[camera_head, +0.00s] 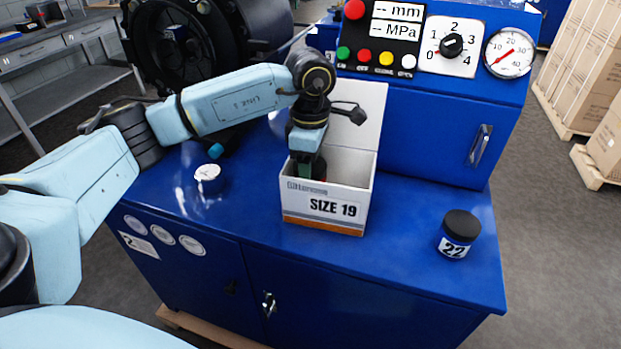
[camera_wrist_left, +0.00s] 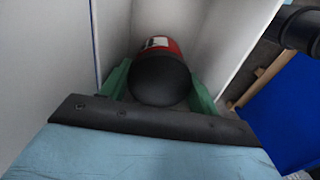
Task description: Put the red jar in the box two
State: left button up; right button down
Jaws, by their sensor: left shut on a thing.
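The red jar (camera_wrist_left: 163,46) has a black lid and a white label patch. It is inside the open white box marked SIZE 19 (camera_head: 325,206), between the box walls in the left wrist view. My left gripper (camera_head: 306,170) points down into the box. In the left wrist view its green fingers (camera_wrist_left: 160,90) are on both sides of the jar, shut on it. In the head view the jar is mostly hidden by the gripper and the box front. I cannot tell whether the jar touches the box floor. My right gripper is not in view.
The box stands on a blue machine bench (camera_head: 400,262). A blue jar marked 22 (camera_head: 456,245) with a black lid stands at the right. A control panel (camera_head: 425,35) rises behind.

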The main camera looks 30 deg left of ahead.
pick_arm(q)
notch_tip(320, 180, down, 3)
jog(key=shift+f, duration=0.1)
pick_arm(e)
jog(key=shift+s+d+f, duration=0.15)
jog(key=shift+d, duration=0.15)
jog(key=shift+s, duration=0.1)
pick_arm(q)
jog(key=shift+f, duration=0.1)
jog(key=o, duration=1.3)
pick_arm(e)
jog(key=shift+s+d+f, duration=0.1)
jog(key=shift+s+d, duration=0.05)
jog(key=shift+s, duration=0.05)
